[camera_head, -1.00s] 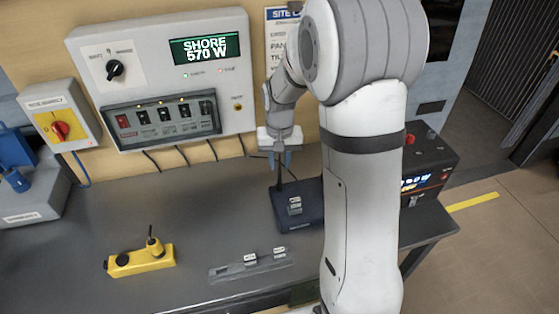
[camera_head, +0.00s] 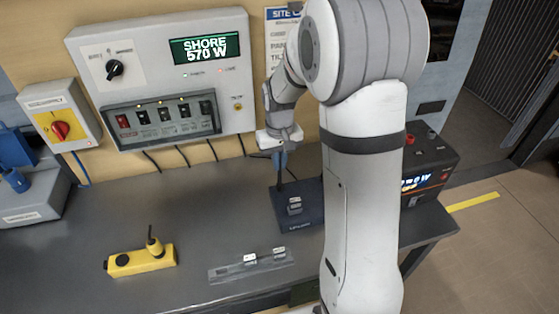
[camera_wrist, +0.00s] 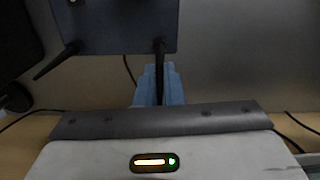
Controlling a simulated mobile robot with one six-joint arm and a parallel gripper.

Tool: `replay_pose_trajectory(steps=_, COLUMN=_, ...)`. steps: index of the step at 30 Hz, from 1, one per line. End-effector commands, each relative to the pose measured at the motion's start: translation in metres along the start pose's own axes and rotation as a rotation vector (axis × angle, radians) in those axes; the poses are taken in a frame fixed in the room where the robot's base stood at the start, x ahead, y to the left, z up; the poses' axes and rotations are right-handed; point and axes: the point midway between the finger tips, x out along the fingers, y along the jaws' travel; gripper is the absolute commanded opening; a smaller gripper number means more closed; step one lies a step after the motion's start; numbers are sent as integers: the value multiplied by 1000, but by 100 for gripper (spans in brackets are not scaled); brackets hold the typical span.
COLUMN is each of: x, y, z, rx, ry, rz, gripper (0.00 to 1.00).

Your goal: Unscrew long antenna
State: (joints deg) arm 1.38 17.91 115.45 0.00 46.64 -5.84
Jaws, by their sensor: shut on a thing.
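A dark blue box (camera_head: 300,218) with a small label on top sits on the grey bench below my gripper (camera_head: 279,160). My gripper points down, with its blue fingers shut on a thin black antenna (camera_head: 280,178) at the box's back left. In the wrist view the blue fingers (camera_wrist: 160,88) close around this upright antenna (camera_wrist: 160,58), whose base meets the edge of the box (camera_wrist: 118,25). A second black antenna (camera_wrist: 55,62) slants away at the left in that view, apart from my fingers.
A grey holder (camera_head: 248,266) with small labels and a yellow device (camera_head: 141,260) lie on the bench (camera_head: 90,225). A black battery box (camera_head: 430,170) stands at the right behind my arm. The panel (camera_head: 165,75) is on the wall behind, with cables below it.

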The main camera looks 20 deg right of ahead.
Motion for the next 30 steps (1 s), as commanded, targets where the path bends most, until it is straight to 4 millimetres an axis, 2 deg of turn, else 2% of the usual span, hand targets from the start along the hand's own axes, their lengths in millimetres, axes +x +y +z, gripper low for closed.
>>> replay_pose_trajectory(steps=3, x=0, y=0, z=0, rx=-69, ry=0, rz=0, gripper=0)
replay_pose_trajectory(steps=15, x=0, y=0, z=0, rx=-132, ry=0, rz=0, gripper=0)
replay_pose_trajectory(steps=30, x=-10, y=0, z=0, rx=-126, ry=0, rz=0, gripper=0)
